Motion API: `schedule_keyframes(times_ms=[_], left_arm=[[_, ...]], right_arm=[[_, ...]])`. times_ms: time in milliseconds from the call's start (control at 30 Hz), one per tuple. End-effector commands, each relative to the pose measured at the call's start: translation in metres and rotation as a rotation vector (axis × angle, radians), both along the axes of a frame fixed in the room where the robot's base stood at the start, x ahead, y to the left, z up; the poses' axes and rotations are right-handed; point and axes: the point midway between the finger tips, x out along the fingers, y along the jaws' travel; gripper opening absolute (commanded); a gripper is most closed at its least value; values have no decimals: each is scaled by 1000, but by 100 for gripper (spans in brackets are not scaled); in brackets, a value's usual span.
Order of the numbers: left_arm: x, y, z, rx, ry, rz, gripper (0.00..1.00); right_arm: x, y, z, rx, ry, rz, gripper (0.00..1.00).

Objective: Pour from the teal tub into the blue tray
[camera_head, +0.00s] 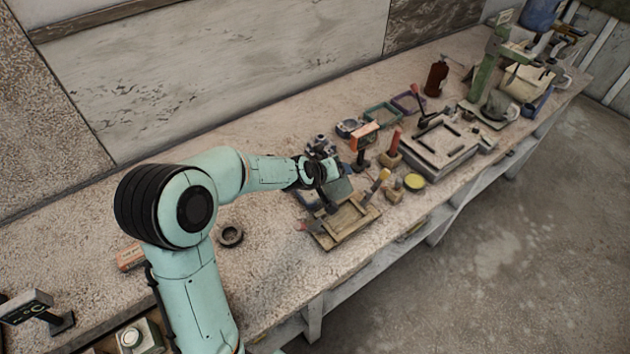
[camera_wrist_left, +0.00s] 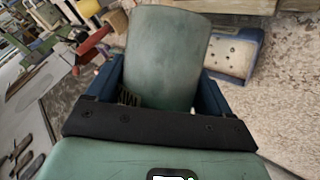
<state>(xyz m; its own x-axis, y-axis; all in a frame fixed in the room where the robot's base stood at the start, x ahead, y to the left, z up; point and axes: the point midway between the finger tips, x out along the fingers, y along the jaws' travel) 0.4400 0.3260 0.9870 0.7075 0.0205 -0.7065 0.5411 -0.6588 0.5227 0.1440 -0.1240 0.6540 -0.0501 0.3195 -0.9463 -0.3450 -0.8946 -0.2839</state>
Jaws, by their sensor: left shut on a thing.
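My left gripper (camera_head: 322,176) is shut on the teal tub (camera_wrist_left: 165,58); its dark blue fingers (camera_wrist_left: 158,92) stand on either side of the tub in the left wrist view. The tub also shows in the head view (camera_head: 338,189), held over the bench and tilted. Its contents are hidden, and I see no spheres falling. A blue-edged tray with a pale inside and small dark spots (camera_wrist_left: 234,55) lies right of the tub in the left wrist view; it appears to be the blue tray. In the head view, the gripper and tub largely hide that spot. My right gripper is out of view.
A wooden frame (camera_head: 347,224) lies in front of the tub. A small orange-topped stand (camera_head: 361,140), a red-handled tool (camera_head: 394,146) and a yellow-lidded tin (camera_head: 414,182) stand to the right. Green (camera_head: 382,116) and purple (camera_head: 407,103) trays lie behind.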

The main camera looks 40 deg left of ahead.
Motion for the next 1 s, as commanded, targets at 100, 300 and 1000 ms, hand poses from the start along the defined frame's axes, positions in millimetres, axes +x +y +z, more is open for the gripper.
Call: schedule_keyframes(times_ms=[100, 300, 1000], left_arm=[[4, -1, 11, 28, -15, -4, 23], [4, -4, 20, 95, -34, -11, 23], [1, 1, 55, 409, -105, -12, 23]], right_arm=[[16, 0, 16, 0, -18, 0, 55], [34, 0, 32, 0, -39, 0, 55], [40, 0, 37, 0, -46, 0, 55]])
